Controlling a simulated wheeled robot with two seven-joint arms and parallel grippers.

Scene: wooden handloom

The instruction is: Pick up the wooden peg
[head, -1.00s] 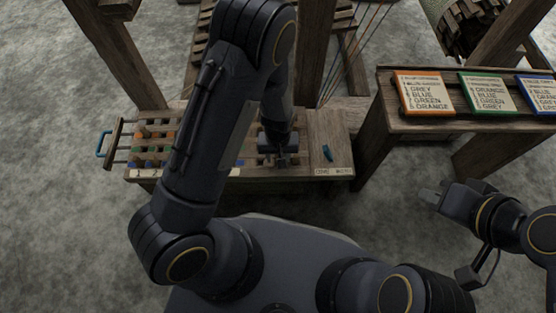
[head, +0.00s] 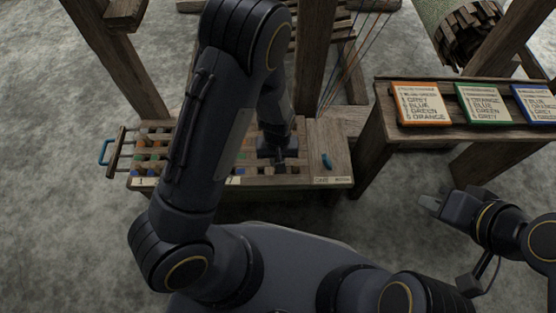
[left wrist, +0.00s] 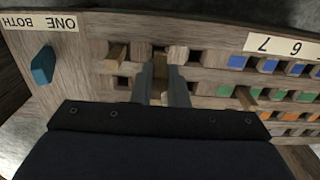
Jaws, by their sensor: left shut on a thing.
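The wooden peg (left wrist: 160,66) is a light brown stick standing at the pegboard (left wrist: 205,84). My left gripper (left wrist: 163,84) is shut on it, with one finger on each side. The peg's lower end is hidden, so I cannot tell if it is still in its hole. In the head view my left gripper (head: 280,158) is over the right part of the board (head: 318,150), and the peg is too small to make out there. My right gripper (head: 430,203) is off to the right over the floor, away from the board; its finger gap is unclear.
A blue piece (left wrist: 43,65) sits at the board's end. A side table (head: 440,138) with lettered cards (head: 424,105) stands right. Loom posts rise behind.

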